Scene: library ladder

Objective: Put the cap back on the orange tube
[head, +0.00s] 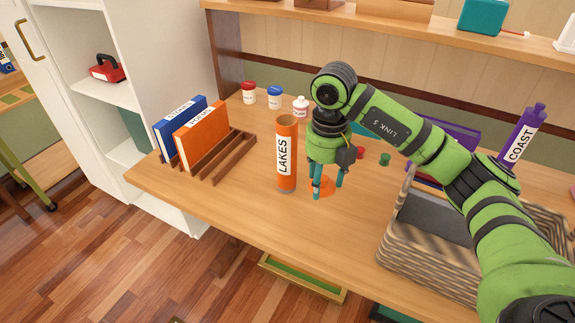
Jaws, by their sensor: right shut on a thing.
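The orange tube (286,172), labelled LAKES, stands upright on the wooden table. Its top end looks open, without a cap. My right gripper (328,187) points down just to the right of the tube and is apart from it. Its teal fingers are shut on an orange cap (322,187), a round piece partly hidden by the fingers. The cap is low, near the table top; I cannot tell whether it touches the table. My left gripper is not in view.
A wooden rack (232,160) with blue and orange books stands left of the tube. Small jars (275,97) stand behind. A woven basket (405,250) is at the right, partly behind my arm. A purple COAST tube (521,140) stands farther right. The front table edge is clear.

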